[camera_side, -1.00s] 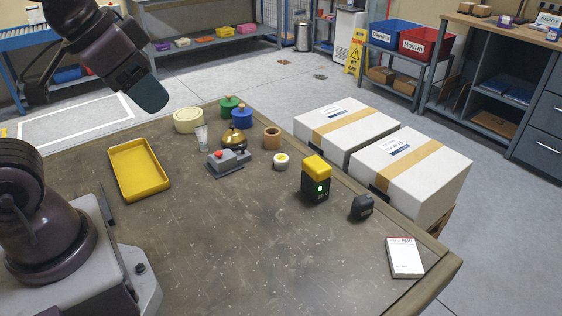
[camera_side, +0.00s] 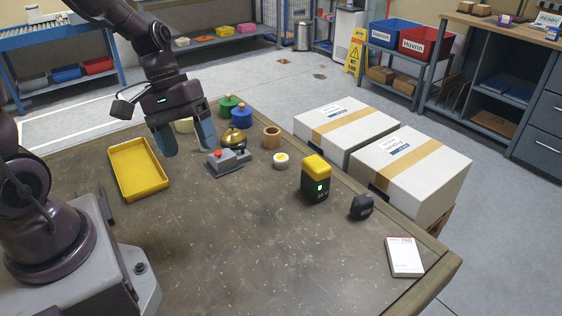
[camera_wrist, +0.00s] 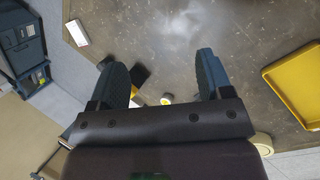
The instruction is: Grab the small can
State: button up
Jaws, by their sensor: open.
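A small white can (camera_side: 281,160) with a yellow mark on its lid stands upright on the table, right of the grey block with a red button. It also shows in the wrist view (camera_wrist: 166,99), between the finger bases. My gripper (camera_side: 187,145) is open and empty, raised over the table between the yellow tray and the red-button block, well to the left of the can. In the wrist view my two fingers (camera_wrist: 160,62) are spread wide with nothing between the tips.
A yellow tray (camera_side: 138,170) lies to the left. The red-button block (camera_side: 228,162), a brass dome (camera_side: 234,138), a wooden ring (camera_side: 271,137) and a blue pot (camera_side: 242,116) stand near the can. A black-and-yellow device (camera_side: 316,180) is farther right. The near table is clear.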

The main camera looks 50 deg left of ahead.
jog(key=w+a+f+n+t+h, duration=0.1)
jog(key=w+a+f+n+t, duration=0.2)
jog(key=f+n, duration=0.2)
jog(key=w+a+f+n+t, duration=0.3)
jog(key=f+n, duration=0.3)
jog(key=n, duration=0.2)
jog(key=w+a+f+n+t+h, duration=0.1)
jog(key=w+a+f+n+t, duration=0.2)
jog(key=n, duration=0.4)
jog(key=shift+w+f+t+h, duration=0.3)
jog(key=shift+w+f+t, duration=0.2)
jog(key=shift+w+f, duration=0.65)
jog(key=w+a+n+y, duration=0.1)
jog(key=w+a+n+t+y, duration=0.1)
jog(key=a+n, duration=0.1)
jog(key=w+a+n+t+y, duration=0.1)
jog(key=a, duration=0.1)
jog(key=shift+w+f+y, duration=0.2)
jog(key=shift+y, duration=0.2)
send_near(278, 158)
jog(key=w, duration=0.1)
jog(key=w+f, duration=0.1)
jog(key=w+d, duration=0.1)
jog(key=shift+w+f+n+t, duration=0.2)
jog(key=shift+f+n+t, duration=0.1)
jog(key=shift+t, duration=0.1)
jog(key=shift+x, duration=2.8)
jog(key=shift+s+a+f, duration=0.1)
jog(key=shift+s+f, duration=0.05)
jog(key=c, duration=1)
